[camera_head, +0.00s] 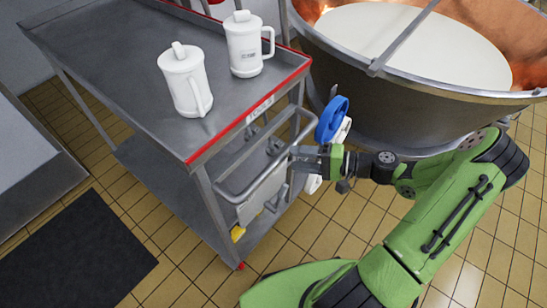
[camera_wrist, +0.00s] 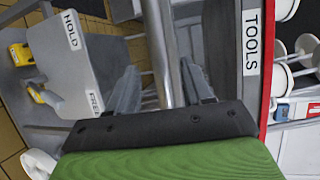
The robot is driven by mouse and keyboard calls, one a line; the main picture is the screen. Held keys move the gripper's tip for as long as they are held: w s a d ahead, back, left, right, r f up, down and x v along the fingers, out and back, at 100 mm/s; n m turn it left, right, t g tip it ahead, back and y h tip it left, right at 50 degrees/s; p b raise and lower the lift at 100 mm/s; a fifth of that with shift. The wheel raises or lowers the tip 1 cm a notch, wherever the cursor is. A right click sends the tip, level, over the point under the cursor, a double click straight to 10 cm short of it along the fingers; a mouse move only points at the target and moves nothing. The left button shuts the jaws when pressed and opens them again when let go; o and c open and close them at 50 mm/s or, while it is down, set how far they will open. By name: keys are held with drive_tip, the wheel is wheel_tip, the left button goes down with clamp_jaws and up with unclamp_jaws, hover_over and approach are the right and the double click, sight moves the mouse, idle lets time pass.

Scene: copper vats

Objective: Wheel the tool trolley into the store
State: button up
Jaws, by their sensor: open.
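The grey metal tool trolley (camera_head: 110,50) stands at the left with a red front edge and a TOOLS label, which also shows in the wrist view (camera_wrist: 251,42). Its tubular push handle (camera_head: 262,180) sticks out from the near end. My gripper (camera_head: 300,158) is at this handle. In the wrist view the handle bar (camera_wrist: 166,55) runs between my two open fingers (camera_wrist: 162,90), with gaps beside it. A grey plate marked HOLD and FREE (camera_wrist: 75,60) sits beside the handle. I see no store.
Two white lidded jugs (camera_head: 186,80) (camera_head: 245,45) stand on the trolley top. A copper vat (camera_head: 400,100) of white liquid is close on the right, with a blue handwheel (camera_head: 331,119) near the handle. A black mat (camera_head: 75,262) lies on the tiled floor at lower left.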

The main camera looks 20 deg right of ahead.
sight(286, 157)
drive_tip(key=b+x, duration=0.1)
drive_tip(key=x, duration=0.6)
drive_tip(key=shift+a, duration=0.1)
drive_tip(key=shift+c, duration=0.4)
drive_tip(key=shift+f, duration=0.1)
clamp_jaws()
